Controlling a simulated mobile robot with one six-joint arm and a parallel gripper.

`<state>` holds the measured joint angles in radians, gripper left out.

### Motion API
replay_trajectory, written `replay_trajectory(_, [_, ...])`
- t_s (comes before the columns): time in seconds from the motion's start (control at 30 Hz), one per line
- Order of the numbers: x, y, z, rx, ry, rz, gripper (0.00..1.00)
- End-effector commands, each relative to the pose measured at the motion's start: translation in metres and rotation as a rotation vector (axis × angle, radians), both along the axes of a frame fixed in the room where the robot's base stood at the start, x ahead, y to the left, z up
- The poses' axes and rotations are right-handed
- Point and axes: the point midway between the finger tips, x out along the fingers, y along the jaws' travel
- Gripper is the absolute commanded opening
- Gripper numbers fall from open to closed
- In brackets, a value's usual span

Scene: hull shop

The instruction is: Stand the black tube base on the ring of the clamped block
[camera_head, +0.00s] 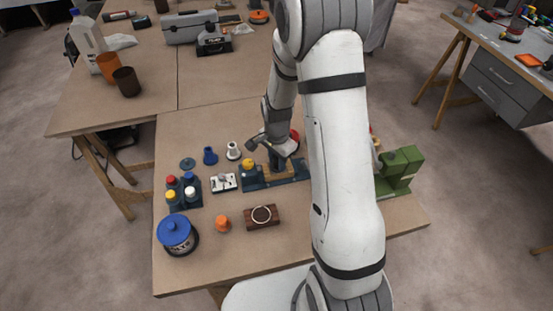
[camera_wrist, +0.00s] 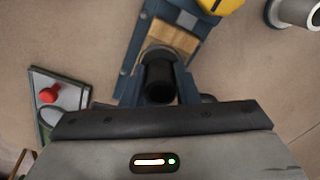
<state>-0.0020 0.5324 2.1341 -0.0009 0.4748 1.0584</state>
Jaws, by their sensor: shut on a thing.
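The black tube base (camera_head: 276,158) is in my gripper (camera_head: 275,146), which is shut on it. In the wrist view the dark tube (camera_wrist: 160,80) shows open end on, in front of my gripper's body. The light wooden clamped block (camera_wrist: 172,38) sits in a blue-grey vise (camera_head: 254,183). A curved ring edge (camera_wrist: 152,50) shows on the block beside the tube. The tube is over the block and hides most of the ring. I cannot tell whether the tube touches the ring or is just above it.
A yellow part (camera_head: 248,164) is at the vise's left end. A dark wooden block with a pale ring (camera_head: 262,224), an orange cap (camera_head: 222,224) and a blue-lidded tub (camera_head: 177,235) stand in front. A green machine (camera_head: 399,168) stands to the right. My arm hides part of the table.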

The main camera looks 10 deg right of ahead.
Motion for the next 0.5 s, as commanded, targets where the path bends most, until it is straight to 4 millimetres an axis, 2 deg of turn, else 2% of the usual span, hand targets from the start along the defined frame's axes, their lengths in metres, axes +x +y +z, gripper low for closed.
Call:
replay_trajectory(0.23, [0.0,-0.0002,-0.006,0.0,0.0,-0.001,0.03])
replay_trajectory(0.27, [0.0001,-0.0003,-0.0058,0.0,0.0,-0.001,0.28])
replay_trajectory(0.37, [0.0,-0.0004,-0.005,0.0,0.0,-0.001,0.36])
replay_trajectory(0.5, [0.0,-0.0004,-0.005,0.0,0.0,-0.001,0.36])
